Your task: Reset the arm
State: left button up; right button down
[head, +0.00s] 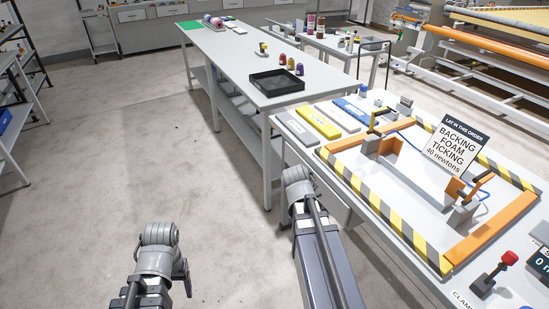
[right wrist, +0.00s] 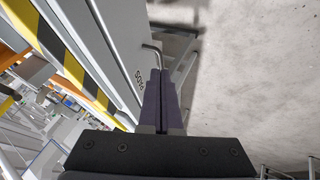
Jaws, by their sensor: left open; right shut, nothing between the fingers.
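My left arm comes in at the bottom left of the head view, over bare floor. Its gripper (head: 186,276) shows only in small part beside the wrist; it is open, with nothing seen in it. My right arm reaches up beside the front of the frame table in the head view, where its fingers are mostly hidden. In the right wrist view my right gripper (right wrist: 161,73) has its two dark fingers together with nothing between them. The fingertips show close to a bent metal handle (right wrist: 155,56) on a grey drawer front (right wrist: 118,55); I cannot tell whether they touch.
The table (head: 365,212) with the striped orange frame (head: 490,228) and a sign (head: 457,143) stands right of my right arm. A long grey table (head: 235,60) with a black tray (head: 277,82) is behind. A red-knobbed lever (head: 495,272) stands bottom right. The floor (head: 110,150) at left is clear.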

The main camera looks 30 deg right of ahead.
jog(key=s+a+n+g+y+p, duration=0.2)
jog(key=a+y+p, duration=0.1)
jog(key=a, duration=1.5)
jog(key=s+a+r+n+g+p, duration=0.1)
jog(key=s+a, duration=0.4)
jog(key=a, duration=0.3)
jog(key=s+a+n+g+y+p, duration=0.1)
jog(key=s+a+g+p, duration=0.1)
jog(key=s+a, duration=0.4)
jog(key=a, duration=0.2)
jog(key=shift+a+r+n, duration=0.3)
jog(key=shift+r, duration=0.1)
